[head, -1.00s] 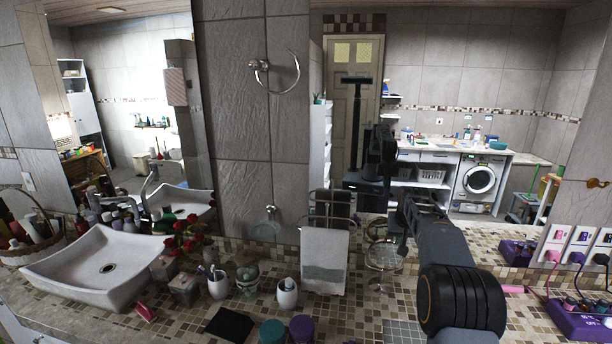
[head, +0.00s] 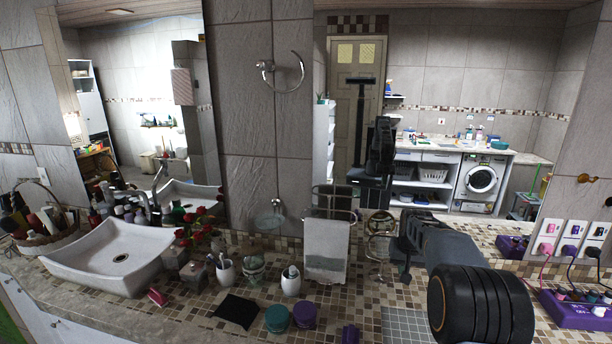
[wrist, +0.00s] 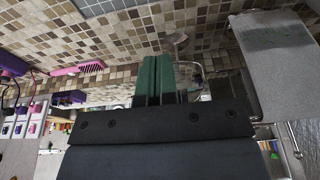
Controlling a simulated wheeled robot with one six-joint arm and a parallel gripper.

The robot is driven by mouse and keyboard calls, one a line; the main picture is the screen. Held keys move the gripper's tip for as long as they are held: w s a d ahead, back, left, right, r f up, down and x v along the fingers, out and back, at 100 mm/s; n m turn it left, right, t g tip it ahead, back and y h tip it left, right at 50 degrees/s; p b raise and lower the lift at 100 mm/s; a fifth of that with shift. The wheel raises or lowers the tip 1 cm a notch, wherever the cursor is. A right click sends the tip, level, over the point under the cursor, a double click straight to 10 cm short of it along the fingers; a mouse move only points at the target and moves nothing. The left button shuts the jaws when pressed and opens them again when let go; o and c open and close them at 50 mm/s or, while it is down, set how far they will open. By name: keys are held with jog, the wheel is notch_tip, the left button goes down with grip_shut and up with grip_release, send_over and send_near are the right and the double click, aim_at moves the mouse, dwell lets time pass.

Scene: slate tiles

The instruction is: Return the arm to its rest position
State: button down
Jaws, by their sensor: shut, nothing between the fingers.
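My arm (head: 468,285) reaches from the lower right of the head view over the tiled counter toward the mirror. The wrist view shows my gripper (wrist: 157,76), two green fingers closed side by side with nothing between them. They are clear of nearby objects as far as I can see. In the head view the fingers are small and hard to make out at the arm's far end. A dark upright arm and post show in the mirror and look like my reflection.
A grey towel (head: 327,250) hangs on a stand near the arm; it fills the right of the wrist view (wrist: 268,70). Left are a white basin (head: 70,259), cups and teal and purple jars. A purple power box (head: 577,309) with cords is at right. A pink brush (wrist: 78,68) lies on the counter.

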jog(key=s+a+b, duration=0.1)
jog(key=s+a, duration=0.3)
jog(key=s, duration=0.6)
jog(key=s+a+r+n+t+b, duration=0.1)
jog(key=s+a, duration=0.3)
jog(key=s, duration=0.7)
jog(key=s+a+n+t+b, duration=0.1)
jog(key=s+a+b, duration=0.1)
jog(key=s, duration=0.8)
jog(key=shift+s+a+r+y, duration=0.3)
jog(key=shift+a+r, duration=0.1)
jog(key=shift+a, duration=0.5)
